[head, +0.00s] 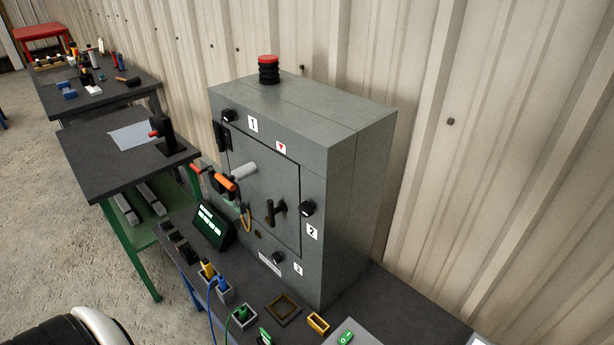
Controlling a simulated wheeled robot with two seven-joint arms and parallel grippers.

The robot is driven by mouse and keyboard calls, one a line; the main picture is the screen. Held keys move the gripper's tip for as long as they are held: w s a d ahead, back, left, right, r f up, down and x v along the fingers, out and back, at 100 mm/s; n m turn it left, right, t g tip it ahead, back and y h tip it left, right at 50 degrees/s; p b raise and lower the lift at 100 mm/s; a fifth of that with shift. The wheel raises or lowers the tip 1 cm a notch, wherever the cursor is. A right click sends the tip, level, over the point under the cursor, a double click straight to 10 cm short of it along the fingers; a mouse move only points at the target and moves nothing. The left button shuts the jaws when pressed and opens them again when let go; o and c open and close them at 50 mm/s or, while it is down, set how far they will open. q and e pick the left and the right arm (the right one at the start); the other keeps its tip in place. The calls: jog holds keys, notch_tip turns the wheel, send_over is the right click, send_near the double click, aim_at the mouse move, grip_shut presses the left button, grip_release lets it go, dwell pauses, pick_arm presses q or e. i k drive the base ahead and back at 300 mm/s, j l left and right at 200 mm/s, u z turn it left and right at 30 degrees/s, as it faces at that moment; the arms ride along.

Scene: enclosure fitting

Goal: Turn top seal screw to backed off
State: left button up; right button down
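A grey enclosure (345,190) stands on the dark bench against the wall, its door facing left and forward. A black knob-like screw (228,116) sits at the top left of its front, beside the label 1 (253,124); it looks like the top seal screw. A second black screw (307,209) is at the right edge by label 2 (312,232). A third (277,258) is at the bottom near label 3 (298,268). The screws' exact turn positions are too small to read. Neither of my grippers is in view.
A dark handle (276,211) and an orange-handled fitting (225,183) stick out from the door side. A red-topped stack light (268,69) is on top. A small display (213,226), coloured plugs (222,286) and trays (283,308) crowd the bench front. A green-legged table (100,150) stands left.

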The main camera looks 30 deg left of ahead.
aim_at(228, 115)
jog(key=k+j+u, duration=0.1)
jog(key=j+u, duration=0.15)
jog(key=u, duration=0.15)
jog(key=j+u, duration=0.75)
jog(key=k+l, duration=0.1)
